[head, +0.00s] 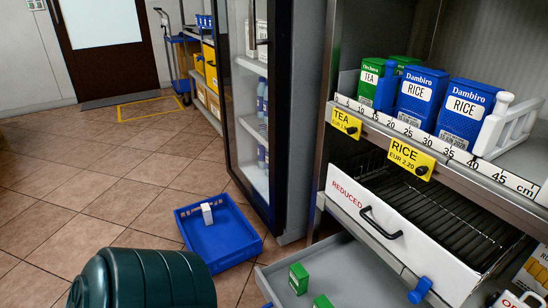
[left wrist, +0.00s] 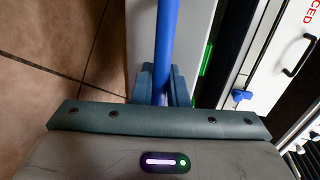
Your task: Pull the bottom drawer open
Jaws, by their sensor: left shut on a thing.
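The bottom drawer (head: 355,272) is grey inside and stands partly out below the white REDUCED drawer (head: 400,235). A green box (head: 299,278) and a second green box (head: 322,302) are in it. In the left wrist view my left gripper (left wrist: 163,88) is shut on a long blue bar handle (left wrist: 165,40), which runs along the pale drawer front (left wrist: 198,35). There only a dark green part of my arm shows at the bottom left. My right gripper is in neither view.
A blue crate (head: 225,255) with a small white item stands on the tiled floor left of the drawer. A glass-fronted cabinet (head: 250,100) rises behind it. The REDUCED drawer has a black handle (head: 380,222); a blue knob (head: 420,290) is below it.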

